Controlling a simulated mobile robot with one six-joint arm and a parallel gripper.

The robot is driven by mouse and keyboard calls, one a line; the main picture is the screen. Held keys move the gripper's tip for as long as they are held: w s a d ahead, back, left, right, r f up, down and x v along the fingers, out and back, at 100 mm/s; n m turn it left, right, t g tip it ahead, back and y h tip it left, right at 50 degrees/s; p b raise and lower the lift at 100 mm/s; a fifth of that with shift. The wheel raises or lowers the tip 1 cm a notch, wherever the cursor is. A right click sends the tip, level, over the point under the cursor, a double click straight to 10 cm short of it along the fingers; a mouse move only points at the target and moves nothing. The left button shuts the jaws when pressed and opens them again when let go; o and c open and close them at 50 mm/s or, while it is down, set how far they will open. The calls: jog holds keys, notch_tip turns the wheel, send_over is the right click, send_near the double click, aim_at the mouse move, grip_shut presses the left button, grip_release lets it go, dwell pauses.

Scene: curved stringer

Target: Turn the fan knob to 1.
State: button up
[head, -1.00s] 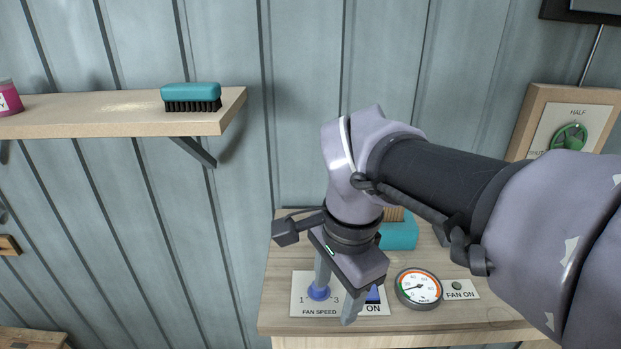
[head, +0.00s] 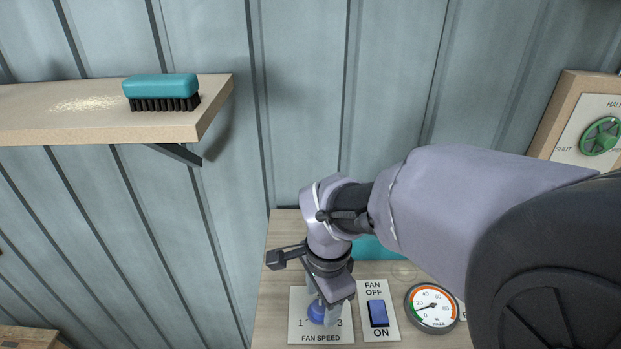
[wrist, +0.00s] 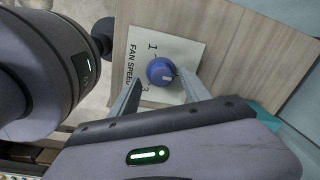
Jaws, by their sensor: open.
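The fan speed knob (head: 317,314) is a round blue knob on a white plate (head: 344,335) marked 1 on the left and 3 on the right. In the wrist view the knob (wrist: 161,71) shows a pale mark on its side away from the FAN SPEED lettering; the exact setting is hard to tell. My gripper (head: 322,302) is open and points down over the knob. In the wrist view my gripper's fingers (wrist: 160,92) stand apart, one toward each side of the knob. I cannot tell whether either touches it.
A blue fan switch (head: 379,313) and a round gauge (head: 432,308) sit right of the knob. A teal object (head: 378,248) is partly hidden behind my arm. A shelf (head: 60,130) with a teal brush (head: 161,92) is at upper left. A green valve (head: 600,136) is at right.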

jog(key=shift+f, duration=0.55)
jog(key=shift+w+f, duration=0.25)
jog(key=shift+f, duration=0.1)
jog(key=shift+s, duration=0.15)
jog(key=shift+c, duration=1)
grip_shut()
